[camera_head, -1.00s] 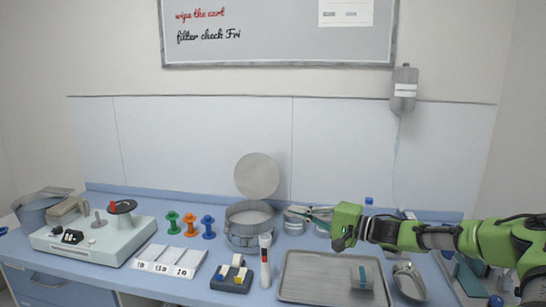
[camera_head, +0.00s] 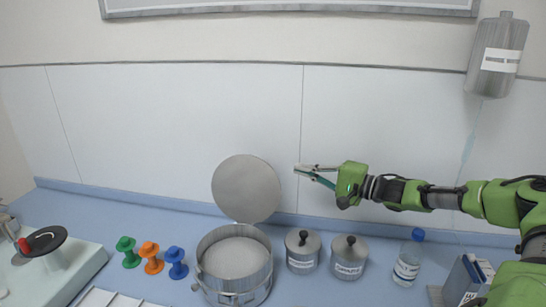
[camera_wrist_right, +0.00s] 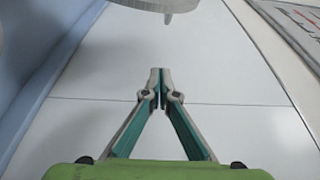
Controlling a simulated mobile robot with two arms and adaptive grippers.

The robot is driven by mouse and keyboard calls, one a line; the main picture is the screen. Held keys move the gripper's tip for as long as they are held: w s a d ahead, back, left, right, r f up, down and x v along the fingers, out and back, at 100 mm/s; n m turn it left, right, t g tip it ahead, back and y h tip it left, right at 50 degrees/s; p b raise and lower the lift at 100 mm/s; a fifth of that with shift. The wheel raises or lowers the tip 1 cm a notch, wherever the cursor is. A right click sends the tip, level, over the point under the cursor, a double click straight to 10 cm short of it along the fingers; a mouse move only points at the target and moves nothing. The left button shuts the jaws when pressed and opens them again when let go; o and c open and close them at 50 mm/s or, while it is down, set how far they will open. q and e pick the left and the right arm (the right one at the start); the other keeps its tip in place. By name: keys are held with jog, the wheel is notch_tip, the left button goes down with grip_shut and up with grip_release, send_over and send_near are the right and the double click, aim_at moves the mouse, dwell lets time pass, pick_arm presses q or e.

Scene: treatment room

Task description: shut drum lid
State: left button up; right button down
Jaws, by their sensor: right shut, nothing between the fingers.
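The drum (camera_head: 234,287) is a round grey metal container on the blue counter in the head view. Its round lid (camera_head: 246,188) stands open, upright at the drum's back edge near the wall panel. My right gripper (camera_head: 299,170) is shut and empty, in the air to the right of the lid, pointing left and apart from it. In the right wrist view the fingertips (camera_wrist_right: 160,72) meet, and a grey curved edge, likely the lid (camera_wrist_right: 165,6), shows at the top of the picture. My left gripper is not in view.
Two lidded metal jars (camera_head: 302,252) stand right of the drum, with a bottle (camera_head: 407,260) farther right. Green, orange and blue spools (camera_head: 176,262) stand to the left. The air around the lid looks clear.

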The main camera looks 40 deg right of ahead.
jog(key=w+a+p, duration=0.5)
jog(key=w+a, duration=0.1)
jog(key=a, duration=0.1)
jog(key=shift+w+r, duration=0.25)
jog(key=shift+r, duration=0.05)
dwell(0.7)
dwell(0.4)
